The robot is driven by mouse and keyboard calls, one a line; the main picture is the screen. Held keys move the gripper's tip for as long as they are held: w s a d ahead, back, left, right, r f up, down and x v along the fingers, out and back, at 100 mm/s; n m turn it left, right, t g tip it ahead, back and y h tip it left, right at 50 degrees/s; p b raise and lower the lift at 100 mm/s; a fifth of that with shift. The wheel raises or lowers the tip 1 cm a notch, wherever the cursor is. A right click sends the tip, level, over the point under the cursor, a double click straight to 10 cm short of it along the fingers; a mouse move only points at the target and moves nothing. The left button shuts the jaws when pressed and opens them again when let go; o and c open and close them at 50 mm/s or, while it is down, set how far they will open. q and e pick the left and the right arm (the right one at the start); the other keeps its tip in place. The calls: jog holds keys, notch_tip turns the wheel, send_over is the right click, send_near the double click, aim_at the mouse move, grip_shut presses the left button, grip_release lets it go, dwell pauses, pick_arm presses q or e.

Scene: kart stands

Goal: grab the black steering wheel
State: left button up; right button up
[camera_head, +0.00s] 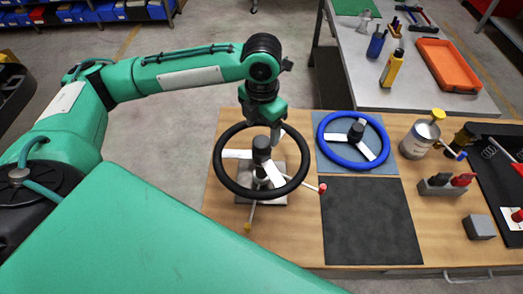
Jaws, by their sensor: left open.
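The black steering wheel (262,194) has a round black rim, pale spokes and a dark hub. It is raised on a grey stand plate (282,199) on the left part of the wooden table. My left gripper (277,131) points down at the far edge of its rim, a little right of the hub. Its jaws are open. One finger shows close to the inside of the rim; whether it touches is not clear. My right gripper is not in view.
A blue steering wheel (328,157) lies on a grey-blue mat just to the right. A dark mat (370,222) in front of it is bare. A can (419,142) and tools stand further right. A grey table (350,85) with an orange tray (449,65) is behind.

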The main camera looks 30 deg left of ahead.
aim_at(262, 141)
pick_arm(q)
jog(key=shift+w+f, duration=0.1)
jog(key=shift+f, duration=0.3)
notch_tip(262, 141, down, 2)
jog(key=shift+f+p, duration=0.1)
jog(key=shift+p, duration=0.75)
jog(key=shift+s+f+p, duration=0.25)
jog(key=shift+f+p, duration=0.05)
jog(key=shift+f, duration=0.9)
jog(key=shift+w+f, duration=0.1)
jog(key=shift+f, duration=0.3)
jog(key=shift+c, duration=0.4)
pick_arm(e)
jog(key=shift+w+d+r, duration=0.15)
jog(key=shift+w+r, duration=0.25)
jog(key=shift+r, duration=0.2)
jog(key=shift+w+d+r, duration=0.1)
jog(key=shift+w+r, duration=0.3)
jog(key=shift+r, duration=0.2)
pick_arm(q)
grip_shut()
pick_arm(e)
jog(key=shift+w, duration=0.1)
